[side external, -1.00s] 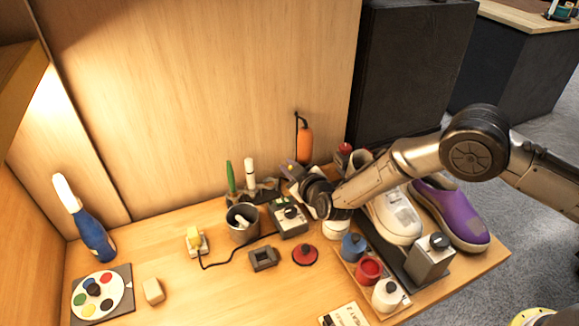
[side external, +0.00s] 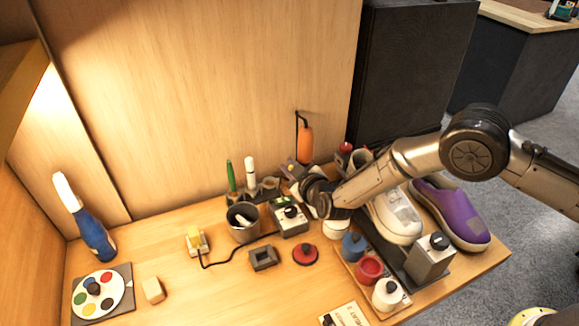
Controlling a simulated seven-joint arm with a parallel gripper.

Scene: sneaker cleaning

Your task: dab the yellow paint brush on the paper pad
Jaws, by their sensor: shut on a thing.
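My gripper (side external: 294,172) is at the back of the bench, just right of the brush holder (side external: 252,194). It is shut on what seems to be the yellow paint brush, which my gripper and wrist mostly hide. A green brush (side external: 231,176) and a white-handled brush (side external: 250,170) stand upright in the holder. A pale card with dark print (side external: 345,315), which may be the paper pad, lies flat at the front edge, well away from my gripper.
A grey cup (side external: 241,224), a control box (side external: 289,219) and a red disc (side external: 306,254) stand in front. Paint jars (side external: 369,270), a metal can (side external: 429,260) and sneakers (side external: 455,213) are at right. A palette (side external: 98,296) lies at left.

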